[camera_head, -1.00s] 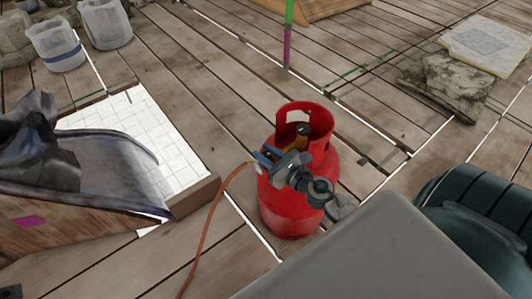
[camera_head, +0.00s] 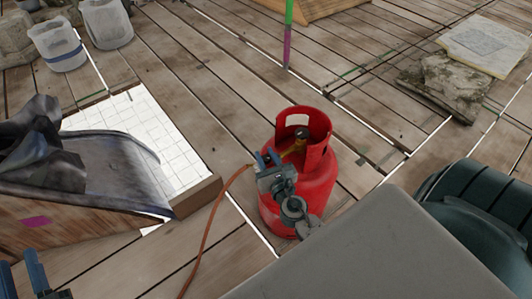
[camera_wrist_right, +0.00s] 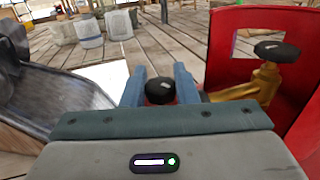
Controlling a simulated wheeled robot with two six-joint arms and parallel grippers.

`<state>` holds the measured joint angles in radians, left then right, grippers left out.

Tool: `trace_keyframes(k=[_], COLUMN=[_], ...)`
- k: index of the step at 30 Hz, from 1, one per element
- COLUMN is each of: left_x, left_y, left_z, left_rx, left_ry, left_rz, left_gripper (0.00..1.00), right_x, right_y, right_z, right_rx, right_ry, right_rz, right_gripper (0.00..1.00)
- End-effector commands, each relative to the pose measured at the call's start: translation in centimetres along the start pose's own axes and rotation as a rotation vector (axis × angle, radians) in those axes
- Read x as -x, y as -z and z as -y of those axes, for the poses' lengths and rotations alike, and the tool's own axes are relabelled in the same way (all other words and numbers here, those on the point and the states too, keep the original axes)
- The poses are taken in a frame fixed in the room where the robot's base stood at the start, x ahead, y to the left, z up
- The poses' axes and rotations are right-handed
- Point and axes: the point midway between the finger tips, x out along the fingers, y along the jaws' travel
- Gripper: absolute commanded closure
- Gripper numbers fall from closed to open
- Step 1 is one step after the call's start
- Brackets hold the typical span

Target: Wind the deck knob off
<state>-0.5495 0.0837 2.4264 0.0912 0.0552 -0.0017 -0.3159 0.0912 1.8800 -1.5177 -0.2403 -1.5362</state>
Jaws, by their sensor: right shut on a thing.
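In the right wrist view a round black knob (camera_wrist_right: 160,91) sits between the two blue fingers of my right gripper (camera_wrist_right: 160,88). My right gripper is shut on this knob. In the head view this gripper (camera_head: 267,157) is at the left side of the red gas cylinder (camera_head: 290,215), near the end of the orange hose (camera_head: 208,235). The held knob is too small to make out there, and what it is fixed to is hidden. A second black knob (camera_wrist_right: 277,50) tops a brass valve (camera_wrist_right: 250,84) inside the cylinder's collar. My left gripper (camera_head: 22,277) shows at the lower left, open and empty.
The cylinder's red collar stands close on the right of my right gripper. A wooden box edge (camera_head: 195,197) and a grey crumpled sheet (camera_head: 100,168) lie to the left. A dark green ribbed object (camera_head: 490,210) is at right.

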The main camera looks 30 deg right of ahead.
Motion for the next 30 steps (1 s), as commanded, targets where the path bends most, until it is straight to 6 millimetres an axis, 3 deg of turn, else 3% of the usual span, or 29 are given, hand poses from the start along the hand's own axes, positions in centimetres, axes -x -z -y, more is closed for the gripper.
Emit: trace_keyframes(k=[5,15,30], left_x=[0.3,0.0,0.0], left_y=[-1.0,-0.2,0.3], left_z=[0.0,0.0,0.0], left_rx=[0.008,0.001,-0.002], left_ry=[0.002,0.0,0.0], left_rz=[0.059,0.007,-0.023], left_gripper=[0.67,0.67,0.67], right_x=[0.0,-0.1,0.0], right_y=[0.0,0.0,-0.1], right_z=[-0.1,-0.1,0.0], right_rx=[-0.005,-0.002,0.0], right_ry=[0.165,0.4,0.511], right_rz=[0.0,0.0,0.001], right_gripper=[0.96,0.96,0.96])
